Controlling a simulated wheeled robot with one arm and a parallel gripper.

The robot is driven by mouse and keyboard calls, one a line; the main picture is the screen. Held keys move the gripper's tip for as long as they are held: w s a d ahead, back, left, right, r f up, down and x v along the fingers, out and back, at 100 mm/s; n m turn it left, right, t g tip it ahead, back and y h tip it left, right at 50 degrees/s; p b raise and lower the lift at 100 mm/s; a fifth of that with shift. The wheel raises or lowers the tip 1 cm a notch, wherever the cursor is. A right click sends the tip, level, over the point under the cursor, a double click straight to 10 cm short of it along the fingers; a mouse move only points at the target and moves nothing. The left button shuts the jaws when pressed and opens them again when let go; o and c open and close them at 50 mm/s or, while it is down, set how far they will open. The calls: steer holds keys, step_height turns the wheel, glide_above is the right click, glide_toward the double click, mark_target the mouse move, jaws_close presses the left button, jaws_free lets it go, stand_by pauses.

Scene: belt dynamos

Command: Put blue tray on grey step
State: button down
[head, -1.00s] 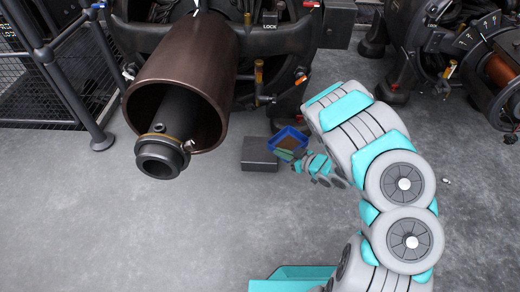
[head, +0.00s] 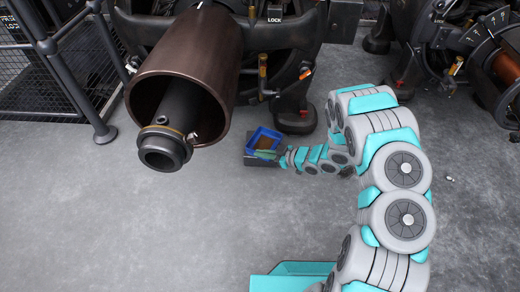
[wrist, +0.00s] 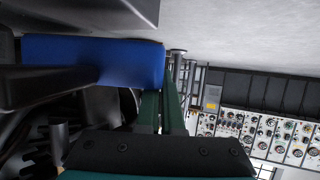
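The blue tray (head: 251,142) has a brown inside and sits over the grey step (head: 252,162) in the head view. The tray covers most of the step; only a dark strip shows at its near edge. I cannot tell whether the tray touches the step or hangs just above it. My gripper (head: 266,154) holds the tray at its near right side, with green fingers at the rim. In the wrist view the blue tray wall (wrist: 95,58) is right at the green fingers (wrist: 160,108) of my gripper, which look shut on it.
A large brown cylinder (head: 215,65) with a dark shaft juts out left of the step. Dark machine bases (head: 295,118) stand just behind it. A railing (head: 75,85) is at far left. The grey floor (head: 200,220) in front is clear.

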mark_target(260, 148)
steer(key=w, duration=0.3)
steer(key=w+a, duration=0.1)
steer(key=w, duration=0.1)
steer(key=shift+w+f, duration=0.25)
steer(key=shift+f, duration=0.05)
steer(key=shift+f+b, duration=0.55)
steer(key=shift+f, duration=1.25)
steer(key=c, duration=1.1)
jaws_free()
steer(key=p+v, duration=0.1)
steer(key=v, duration=1.1)
steer(key=shift+r, duration=0.2)
